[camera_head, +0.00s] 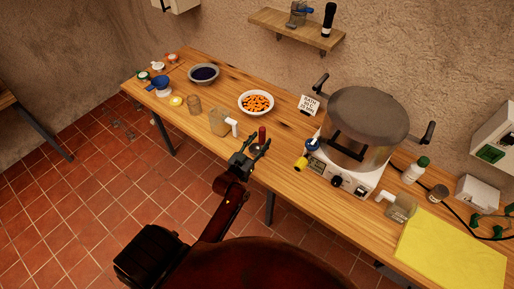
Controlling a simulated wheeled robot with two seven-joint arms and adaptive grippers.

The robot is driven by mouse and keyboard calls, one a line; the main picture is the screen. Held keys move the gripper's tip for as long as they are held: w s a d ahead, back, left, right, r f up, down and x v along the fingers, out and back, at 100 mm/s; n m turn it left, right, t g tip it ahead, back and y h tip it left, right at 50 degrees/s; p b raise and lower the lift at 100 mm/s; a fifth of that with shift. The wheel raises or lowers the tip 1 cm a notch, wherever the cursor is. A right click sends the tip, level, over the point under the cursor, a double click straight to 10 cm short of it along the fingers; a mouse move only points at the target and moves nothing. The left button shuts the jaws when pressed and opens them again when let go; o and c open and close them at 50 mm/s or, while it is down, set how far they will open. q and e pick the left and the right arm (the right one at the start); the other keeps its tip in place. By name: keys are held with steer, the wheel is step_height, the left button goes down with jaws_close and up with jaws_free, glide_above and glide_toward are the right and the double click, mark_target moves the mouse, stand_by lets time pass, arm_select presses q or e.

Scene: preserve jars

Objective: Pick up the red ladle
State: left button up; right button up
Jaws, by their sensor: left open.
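The red ladle (262,134) is at the front edge of the wooden table, near the middle of the picture. Its red handle points up, and its lower part is mostly hidden by my gripper. My left gripper (257,146) is open, with its fingers close around or just in front of the ladle. I cannot tell whether they touch it. My right gripper is not in view.
A clear measuring jug (220,122) stands left of the ladle, and a white bowl of orange pieces (256,103) behind it. A large steel pot (366,120) on a white heater stands to the right. A yellow mat (450,250) lies at the right end.

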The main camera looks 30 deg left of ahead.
arm_select(q)
steer(key=shift+w+a, duration=0.1)
steer(key=shift+w, duration=0.95)
steer(key=shift+s, duration=0.1)
jaws_close()
